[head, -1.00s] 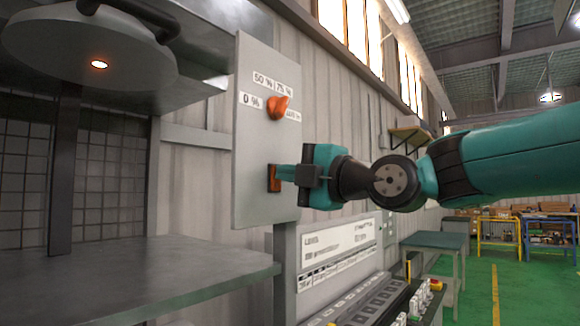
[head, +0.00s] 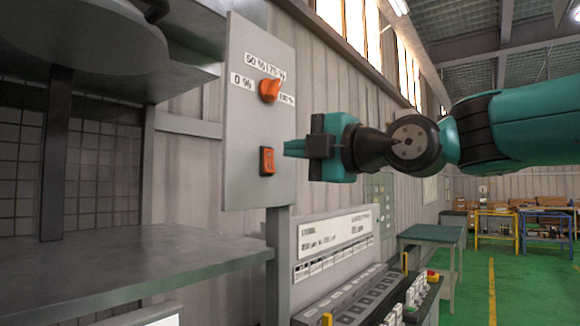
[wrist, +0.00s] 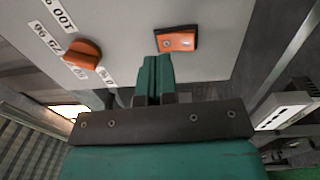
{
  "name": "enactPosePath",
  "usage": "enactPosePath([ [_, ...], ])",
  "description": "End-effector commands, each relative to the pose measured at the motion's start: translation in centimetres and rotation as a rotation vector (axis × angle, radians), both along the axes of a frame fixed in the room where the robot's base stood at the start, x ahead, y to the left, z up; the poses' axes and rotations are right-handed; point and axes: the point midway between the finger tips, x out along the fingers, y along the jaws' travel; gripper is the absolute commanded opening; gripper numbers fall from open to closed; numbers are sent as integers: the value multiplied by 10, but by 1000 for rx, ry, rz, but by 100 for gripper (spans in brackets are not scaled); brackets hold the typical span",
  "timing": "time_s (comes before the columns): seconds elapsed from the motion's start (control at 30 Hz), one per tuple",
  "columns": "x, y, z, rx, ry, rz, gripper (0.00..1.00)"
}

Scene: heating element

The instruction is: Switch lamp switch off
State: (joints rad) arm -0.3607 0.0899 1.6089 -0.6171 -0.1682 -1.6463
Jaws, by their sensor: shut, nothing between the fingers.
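The orange lamp switch (head: 267,160) is a small rocker low on a grey upright panel (head: 240,190); it also shows in the wrist view (wrist: 176,40). My gripper (head: 288,148) is shut and empty, its teal fingertips just right of the switch in the head view, with a small gap. In the wrist view my fingers (wrist: 154,66) point at the panel just below the switch. The round lamp (head: 85,35) at the upper left shows no glow on its underside.
An orange rotary knob (head: 269,90) with percent labels sits above the switch on the same panel. A grey shelf (head: 150,262) lies at the lower left. A control console (head: 360,300) stands below my arm. Open green floor lies to the right.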

Motion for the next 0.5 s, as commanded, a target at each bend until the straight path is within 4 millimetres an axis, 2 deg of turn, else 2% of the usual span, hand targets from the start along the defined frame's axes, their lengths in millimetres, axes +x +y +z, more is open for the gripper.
enactPosePath([
  [0.03, -7, -7, -6, 2, -6, 2, 0],
  [0.3, -40, -61, 4, 1, -4, -3, 0],
  [0.5, -55, -82, 10, 0, -2, -2, 0],
])
